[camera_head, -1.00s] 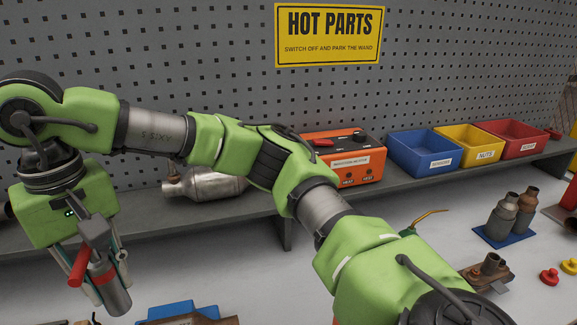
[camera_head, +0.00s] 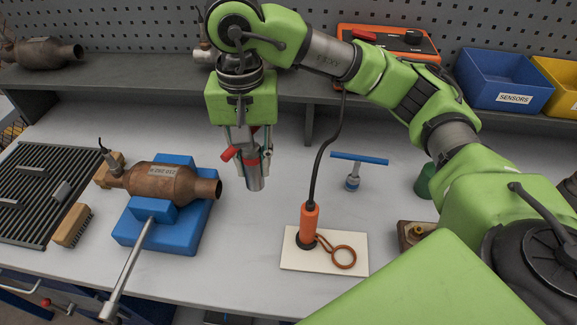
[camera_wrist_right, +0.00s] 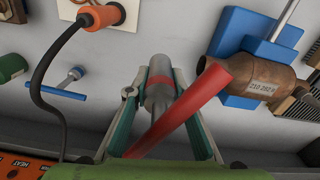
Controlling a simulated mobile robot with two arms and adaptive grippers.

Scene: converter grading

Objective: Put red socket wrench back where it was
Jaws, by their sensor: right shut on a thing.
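The red socket wrench has a grey metal socket (camera_head: 254,180) with a red band and a red handle that sticks out to the left. My right gripper (camera_head: 252,163) is shut on it and holds it upright above the table, right of the copper converter. In the right wrist view the wrench's red handle (camera_wrist_right: 180,112) runs slantwise between the fingers of the gripper (camera_wrist_right: 160,95). A blue T-handled socket wrench (camera_head: 360,159) stands on the table to the right. My left gripper is not in view.
The copper converter (camera_head: 160,183) lies in a blue cradle (camera_head: 131,234) with a long metal bar at its front. An orange wand (camera_head: 309,222) with a coil stands on a white pad (camera_head: 292,264), its cable running up. The shelf (camera_head: 130,86) is behind. White table between is clear.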

